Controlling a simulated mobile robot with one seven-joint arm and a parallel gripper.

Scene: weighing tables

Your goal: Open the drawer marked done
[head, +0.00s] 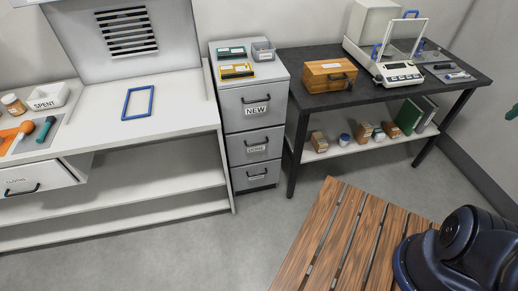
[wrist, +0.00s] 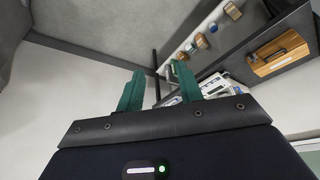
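A grey drawer cabinet (head: 228,98) stands between the white bench and the dark table in the head view. Its middle drawer (head: 238,151) has a small label that appears to read DONE and a dark handle; it is shut. The top drawer (head: 235,109) is marked NEW and is also shut. The bottom drawer (head: 242,178) is shut, its label too small to read surely. My gripper (wrist: 159,78) shows in the wrist view with its two green fingers apart and nothing between them. It is away from the cabinet, which I cannot make out in that view.
A white bench (head: 180,104) is on the left, with a partly open drawer (head: 38,182). A dark table (head: 310,101) on the right bears a wooden box (head: 325,76) and a balance (head: 398,73). A slatted wooden platform (head: 340,235) lies in front; grey floor is clear before the cabinet.

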